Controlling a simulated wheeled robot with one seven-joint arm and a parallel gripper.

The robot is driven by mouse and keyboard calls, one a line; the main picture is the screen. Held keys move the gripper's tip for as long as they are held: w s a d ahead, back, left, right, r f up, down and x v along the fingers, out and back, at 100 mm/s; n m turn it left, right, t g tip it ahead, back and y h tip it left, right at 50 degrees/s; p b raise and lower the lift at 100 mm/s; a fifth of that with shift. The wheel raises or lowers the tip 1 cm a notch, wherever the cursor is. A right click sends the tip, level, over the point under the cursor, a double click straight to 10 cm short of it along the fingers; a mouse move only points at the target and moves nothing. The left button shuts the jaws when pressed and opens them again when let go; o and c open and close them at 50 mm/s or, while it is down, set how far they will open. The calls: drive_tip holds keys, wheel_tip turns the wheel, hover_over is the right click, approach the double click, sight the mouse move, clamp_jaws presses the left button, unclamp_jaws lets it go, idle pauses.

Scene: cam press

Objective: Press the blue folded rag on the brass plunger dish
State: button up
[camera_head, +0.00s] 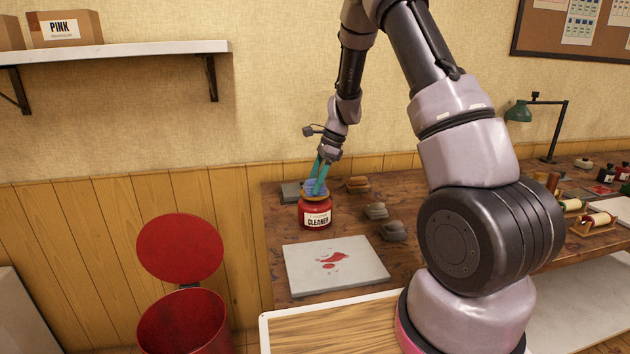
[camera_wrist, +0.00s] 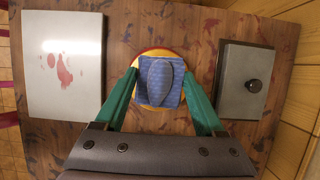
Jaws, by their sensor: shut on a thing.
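The blue folded rag (camera_wrist: 161,98) is between the green fingers of my gripper (camera_wrist: 160,77) in the wrist view, and my gripper is shut on it. A darker oval patch shows on its top. In the head view a bit of the rag (camera_head: 313,186) shows between the fingers, at the top of the red cleaner can (camera_head: 317,217). The brass plunger dish (camera_wrist: 144,98) shows as a yellow edge around and under the rag, with a red rim outside it. The rag covers most of the dish. I cannot tell how firmly the rag touches it.
A pale slab (camera_head: 300,268) with red stains lies in front of the can. Several brown and grey lumps (camera_head: 376,211) sit to the right. A red bin (camera_head: 183,325) stands open left of the table.

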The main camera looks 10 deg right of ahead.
sight(308, 180)
drive_tip(key=shift+f, duration=0.55)
idle(1.4)
drive_tip(key=shift+r, duration=3.6)
drive_tip(key=shift+s, duration=0.1)
